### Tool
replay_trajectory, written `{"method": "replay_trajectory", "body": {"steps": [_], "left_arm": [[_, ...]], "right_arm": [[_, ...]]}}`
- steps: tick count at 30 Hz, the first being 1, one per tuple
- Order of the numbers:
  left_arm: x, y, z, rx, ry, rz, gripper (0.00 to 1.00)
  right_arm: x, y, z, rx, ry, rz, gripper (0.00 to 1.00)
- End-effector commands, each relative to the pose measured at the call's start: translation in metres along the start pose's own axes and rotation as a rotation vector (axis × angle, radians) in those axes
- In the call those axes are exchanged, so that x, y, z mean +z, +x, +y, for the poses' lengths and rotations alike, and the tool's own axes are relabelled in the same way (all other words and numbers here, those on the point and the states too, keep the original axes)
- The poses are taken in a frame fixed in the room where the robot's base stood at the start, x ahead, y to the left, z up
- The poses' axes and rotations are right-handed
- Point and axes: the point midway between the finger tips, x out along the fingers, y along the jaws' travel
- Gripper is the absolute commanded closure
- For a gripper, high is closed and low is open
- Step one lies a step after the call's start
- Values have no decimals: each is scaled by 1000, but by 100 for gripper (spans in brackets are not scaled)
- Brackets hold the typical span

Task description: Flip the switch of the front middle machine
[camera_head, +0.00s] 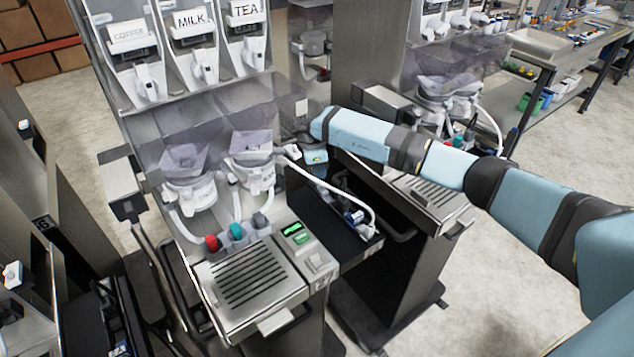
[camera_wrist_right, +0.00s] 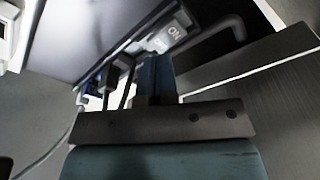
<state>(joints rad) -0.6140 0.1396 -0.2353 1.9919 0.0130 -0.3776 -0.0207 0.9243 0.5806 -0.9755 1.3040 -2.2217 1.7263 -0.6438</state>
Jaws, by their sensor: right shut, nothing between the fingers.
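The front middle machine (camera_head: 255,185) has COFFEE, MILK and TEA hoppers at the top and a drip grille at the bottom. My right gripper (camera_head: 312,156) is at its right side, at the end of my blue arm; its fingers are hard to make out there. In the right wrist view my right gripper (camera_wrist_right: 154,68) is shut and empty. Just beyond its tips is a switch (camera_wrist_right: 168,36) with a grey part marked ON, on the machine's side. I cannot tell whether the fingers touch it. My left gripper is not in view.
A second machine (camera_head: 445,95) stands behind to the right, its drip tray (camera_head: 432,197) close under my arm. A white tube (camera_head: 345,193) curves beside the gripper. A dark cabinet (camera_head: 55,200) stands at the left. Open floor (camera_head: 500,285) lies at the lower right.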

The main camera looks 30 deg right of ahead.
Motion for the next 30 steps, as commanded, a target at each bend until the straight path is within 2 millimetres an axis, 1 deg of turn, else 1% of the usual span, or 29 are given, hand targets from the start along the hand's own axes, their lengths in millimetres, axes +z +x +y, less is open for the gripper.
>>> {"method": "replay_trajectory", "body": {"steps": [10, 30], "left_arm": [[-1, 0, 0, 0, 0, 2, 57], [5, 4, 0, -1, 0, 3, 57]], "right_arm": [[0, 1, 0, 0, 0, 0, 100], [2, 11, 0, 0, 0, 0, 100]]}}
